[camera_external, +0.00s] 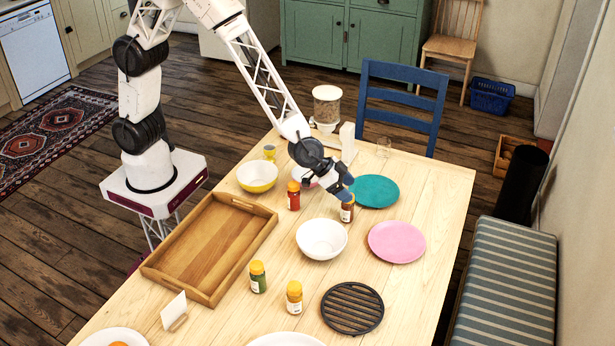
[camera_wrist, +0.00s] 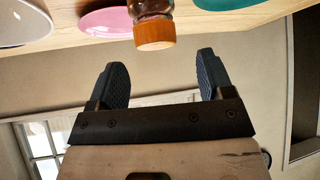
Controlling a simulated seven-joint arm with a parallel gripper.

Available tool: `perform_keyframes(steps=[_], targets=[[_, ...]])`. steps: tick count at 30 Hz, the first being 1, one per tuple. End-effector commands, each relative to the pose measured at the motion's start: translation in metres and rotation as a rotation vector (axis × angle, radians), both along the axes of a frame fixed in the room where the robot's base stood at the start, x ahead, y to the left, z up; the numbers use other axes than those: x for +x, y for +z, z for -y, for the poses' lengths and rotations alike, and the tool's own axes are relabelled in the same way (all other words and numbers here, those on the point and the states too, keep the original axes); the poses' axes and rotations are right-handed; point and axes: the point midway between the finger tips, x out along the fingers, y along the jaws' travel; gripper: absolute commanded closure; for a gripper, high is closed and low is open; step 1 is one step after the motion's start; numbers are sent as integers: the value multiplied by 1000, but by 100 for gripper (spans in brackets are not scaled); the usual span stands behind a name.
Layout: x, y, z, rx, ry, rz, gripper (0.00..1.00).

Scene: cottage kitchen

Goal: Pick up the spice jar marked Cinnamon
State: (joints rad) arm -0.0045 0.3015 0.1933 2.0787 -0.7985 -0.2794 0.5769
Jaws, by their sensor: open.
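A spice jar with brown contents, a pale label and an orange lid (camera_external: 347,213) stands on the table between the white bowl and the teal plate. Its label is too small to read, so I cannot confirm that it says Cinnamon. My gripper (camera_external: 344,191) is right beside and above this jar. In the wrist view my gripper (camera_wrist: 160,62) is open and empty. The jar's orange lid (camera_wrist: 155,35) lies just beyond the fingertips, roughly centred between them. Other jars hold red (camera_external: 293,201), green (camera_external: 258,282) and yellow (camera_external: 294,302) contents; their labels are also unreadable.
The white bowl (camera_external: 321,240) stands close to the jar's left, the pink plate (camera_external: 397,242) to its lower right, and the teal plate (camera_external: 376,191) behind it. A wooden tray (camera_external: 190,229), a black trivet (camera_external: 352,308) and a yellow bowl (camera_external: 257,177) are also on the table.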

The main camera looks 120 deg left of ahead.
Motion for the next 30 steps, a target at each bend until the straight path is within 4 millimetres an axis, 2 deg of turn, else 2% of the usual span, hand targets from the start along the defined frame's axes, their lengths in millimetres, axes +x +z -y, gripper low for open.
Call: perform_keyframes(steps=[13,21,30], targets=[[0,-6,0,-1,1,-1,26],[0,-35,0,-1,0,-2,26],[17,-50,-5,-1,1,-1,26]])
